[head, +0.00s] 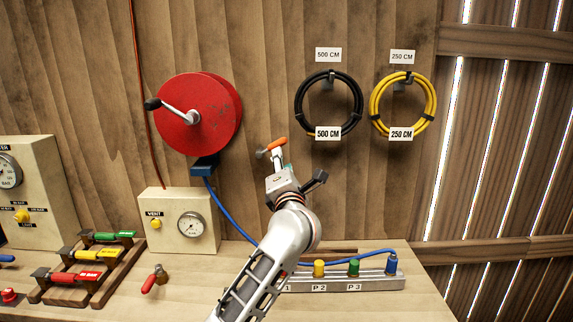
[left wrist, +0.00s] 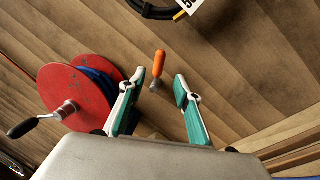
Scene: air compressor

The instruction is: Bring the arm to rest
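My left arm rises from the bottom middle of the head view, and its left gripper (head: 279,160) is up in front of the wooden wall. In the left wrist view the two green-and-white fingers of the left gripper (left wrist: 156,90) stand apart with nothing held between them. An orange handle (head: 277,144) with a small metal end shows just beyond the fingertips; the orange handle is also seen between them in the left wrist view (left wrist: 158,64), apart from both. My right gripper is in neither view.
A red hose reel (head: 200,112) with a crank is on the wall to the left. Black (head: 300,115) and yellow (head: 433,105) hose coils hang at right. A gauge box (head: 180,205), levers (head: 88,255) and a port manifold (head: 380,283) are on the bench.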

